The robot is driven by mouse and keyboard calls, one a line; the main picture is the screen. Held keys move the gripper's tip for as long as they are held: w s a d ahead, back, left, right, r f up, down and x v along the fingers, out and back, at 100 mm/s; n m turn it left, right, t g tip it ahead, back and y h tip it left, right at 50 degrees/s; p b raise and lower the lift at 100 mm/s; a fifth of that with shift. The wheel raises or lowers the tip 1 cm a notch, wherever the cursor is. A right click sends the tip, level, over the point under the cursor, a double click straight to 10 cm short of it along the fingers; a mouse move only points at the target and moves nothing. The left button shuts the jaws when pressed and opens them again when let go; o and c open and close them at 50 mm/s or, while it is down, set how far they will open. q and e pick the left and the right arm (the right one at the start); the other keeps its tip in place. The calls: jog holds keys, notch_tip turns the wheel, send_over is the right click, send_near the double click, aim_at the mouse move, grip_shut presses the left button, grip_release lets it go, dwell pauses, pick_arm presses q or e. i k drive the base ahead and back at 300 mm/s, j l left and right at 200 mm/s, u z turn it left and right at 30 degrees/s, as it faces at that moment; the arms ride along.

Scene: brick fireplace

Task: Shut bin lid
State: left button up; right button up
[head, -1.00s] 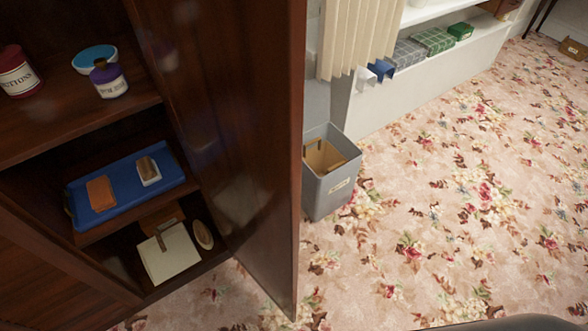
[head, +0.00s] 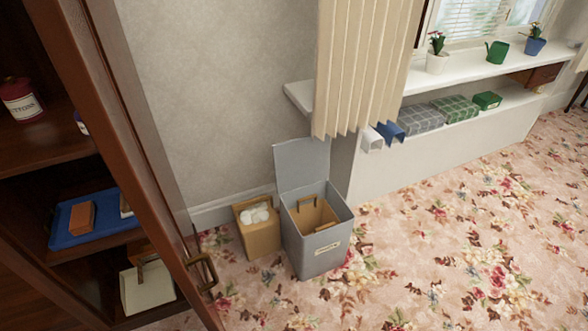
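The grey bin (head: 316,250) stands on the floral carpet at the middle of the head view, with a pale label on its front. Its lid (head: 302,165) is open and stands upright at the back against the wall. A brown box-like thing with a handle (head: 312,216) sits inside the bin. Neither of my grippers shows in the head view.
A brown box (head: 258,232) with white round things in it stands left of the bin. An open dark wooden cabinet door (head: 130,150) with a handle is at the left. A beige curtain (head: 365,65) hangs behind. Carpet (head: 450,250) at the right is clear.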

aim_at(300, 163)
jog(key=i+l+u, duration=0.1)
jog(key=u, duration=0.4)
jog(key=l+u, duration=0.25)
jog(key=u, duration=0.2)
jog(key=l+u, duration=0.2)
jog(key=u, duration=0.3)
jog(key=i+l+u, duration=0.1)
jog(key=l+u, duration=0.75)
jog(key=l+z, duration=0.4)
jog(key=i+l+z, duration=0.15)
jog(key=z, duration=0.25)
jog(key=l+z, duration=0.15)
jog(key=z, duration=0.3)
jog(key=i+l+z, duration=0.1)
jog(key=z, duration=0.4)
jog(key=i+z, duration=0.15)
jog(key=z, duration=0.3)
